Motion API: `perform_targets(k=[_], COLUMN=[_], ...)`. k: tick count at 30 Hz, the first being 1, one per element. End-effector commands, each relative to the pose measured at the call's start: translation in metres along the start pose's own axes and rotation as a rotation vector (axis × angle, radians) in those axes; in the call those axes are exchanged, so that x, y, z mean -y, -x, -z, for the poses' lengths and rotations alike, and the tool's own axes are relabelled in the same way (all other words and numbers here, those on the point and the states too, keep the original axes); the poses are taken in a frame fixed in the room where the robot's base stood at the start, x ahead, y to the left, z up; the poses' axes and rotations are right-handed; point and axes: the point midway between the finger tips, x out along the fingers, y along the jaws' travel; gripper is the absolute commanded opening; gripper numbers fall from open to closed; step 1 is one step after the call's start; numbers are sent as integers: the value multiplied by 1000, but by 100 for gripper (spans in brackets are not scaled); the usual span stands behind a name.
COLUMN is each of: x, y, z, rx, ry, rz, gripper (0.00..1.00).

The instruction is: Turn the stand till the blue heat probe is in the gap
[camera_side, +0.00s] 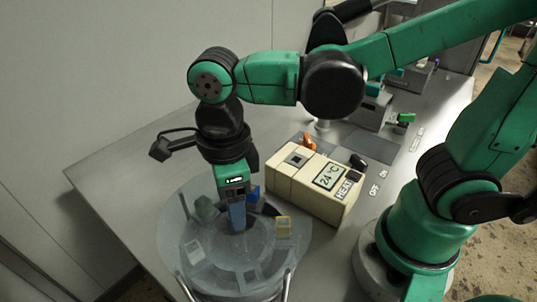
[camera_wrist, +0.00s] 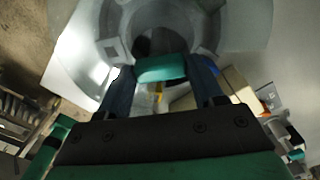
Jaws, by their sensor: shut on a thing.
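The stand (camera_side: 222,275) is a round, see-through grey turntable at the front of the bench, with several small blocks on it. My gripper (camera_side: 237,222) points down over its middle. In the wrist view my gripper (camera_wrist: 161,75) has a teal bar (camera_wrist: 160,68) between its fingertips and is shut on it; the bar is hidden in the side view. I cannot make out the gap clearly.
A yellow block (camera_side: 283,226) stands on the stand's right side, a green one (camera_side: 204,208) at the left. An orange part (camera_side: 309,141) sits behind the heater box. Grey devices (camera_side: 370,110) stand farther back. The bench's left side is clear.

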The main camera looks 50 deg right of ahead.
Motion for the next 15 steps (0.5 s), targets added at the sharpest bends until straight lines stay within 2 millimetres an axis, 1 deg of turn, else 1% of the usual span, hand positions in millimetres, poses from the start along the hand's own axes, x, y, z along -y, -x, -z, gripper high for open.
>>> perform_targets(k=[6,15], x=[1,1], y=[0,0], z=[1,2], rx=[-6,-6], ry=[-96,-184], rz=[5,5], gripper=[0,0])
